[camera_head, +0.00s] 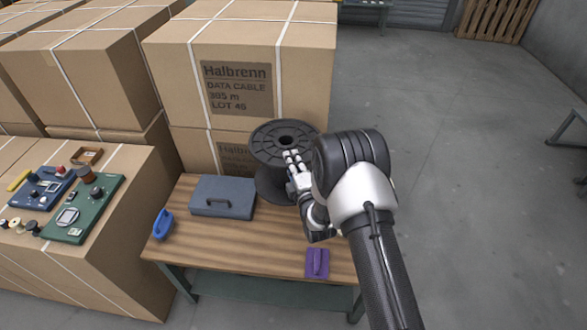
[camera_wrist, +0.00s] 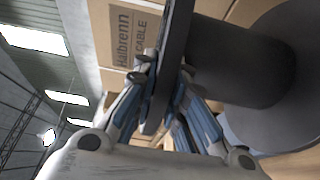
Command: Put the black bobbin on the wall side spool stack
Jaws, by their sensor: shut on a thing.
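The black bobbin (camera_head: 268,138) is a large dark spool with two flanges and a hole in its top. It stands upright at the back right of the wooden workbench (camera_head: 225,238); I cannot tell whether it rests on the bench or hangs just above it. My gripper (camera_head: 294,163) is at the near right side of its upper flange. In the wrist view my gripper (camera_wrist: 163,78) has its fingers on both sides of the flange rim, with the bobbin's dark core (camera_wrist: 245,70) and other flange to the right. I see no spool stack.
Cardboard boxes (camera_head: 165,45) tower behind the bench. A grey-blue case (camera_head: 222,197), a blue-handled tool (camera_head: 162,224) and a purple item (camera_head: 317,263) lie on the bench. Green (camera_head: 82,210) and blue panels sit on a box at left. The grey floor at right is open.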

